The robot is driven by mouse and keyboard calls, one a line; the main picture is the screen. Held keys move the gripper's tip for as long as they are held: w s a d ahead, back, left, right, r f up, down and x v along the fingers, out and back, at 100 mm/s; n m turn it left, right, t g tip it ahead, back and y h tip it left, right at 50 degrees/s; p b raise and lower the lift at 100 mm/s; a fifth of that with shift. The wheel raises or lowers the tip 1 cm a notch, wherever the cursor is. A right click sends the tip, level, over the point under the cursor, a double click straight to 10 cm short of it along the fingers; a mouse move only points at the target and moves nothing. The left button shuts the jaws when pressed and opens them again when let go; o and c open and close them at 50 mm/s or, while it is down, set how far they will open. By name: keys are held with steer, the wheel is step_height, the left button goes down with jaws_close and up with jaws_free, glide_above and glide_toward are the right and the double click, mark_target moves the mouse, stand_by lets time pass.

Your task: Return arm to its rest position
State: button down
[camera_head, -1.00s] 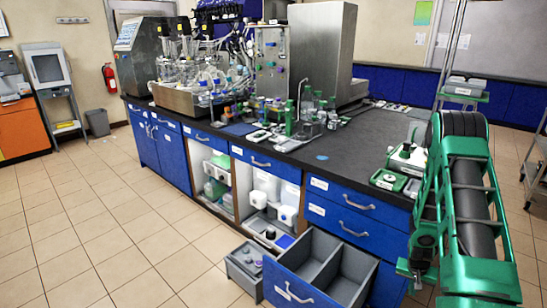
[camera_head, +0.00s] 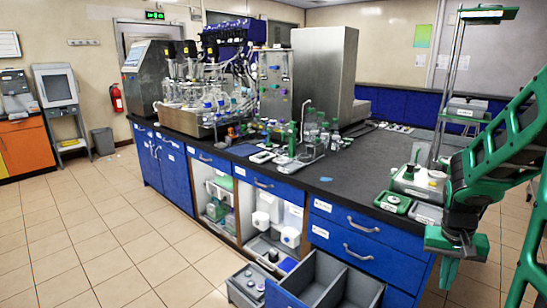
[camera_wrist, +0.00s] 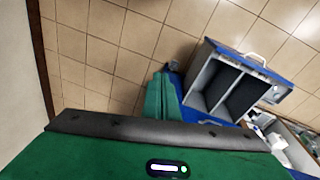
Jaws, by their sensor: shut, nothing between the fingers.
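My green and black arm is at the right of the head view, beside the bench's near right end.
A blue drawer (camera_head: 322,280) with grey compartments stands open at the bottom and also shows in the wrist view (camera_wrist: 240,88). A grey box (camera_head: 245,287) is beside it. The black bench (camera_head: 330,180) carries bioreactors and bottles. Tiled floor (camera_head: 100,235) lies free at left.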

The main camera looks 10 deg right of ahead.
steer(key=s+a+r+y, duration=0.1)
steer(key=s+a+r, duration=0.3)
steer(key=s, duration=0.4)
steer(key=s+a+r+n+y, duration=0.1)
steer(key=s+a+r, duration=0.4)
steer(key=s+a, duration=0.1)
steer(key=shift+s, duration=0.85)
steer(key=shift+a, duration=0.1)
steer(key=shift+w+f, duration=0.3)
steer(key=shift+w, duration=0.35)
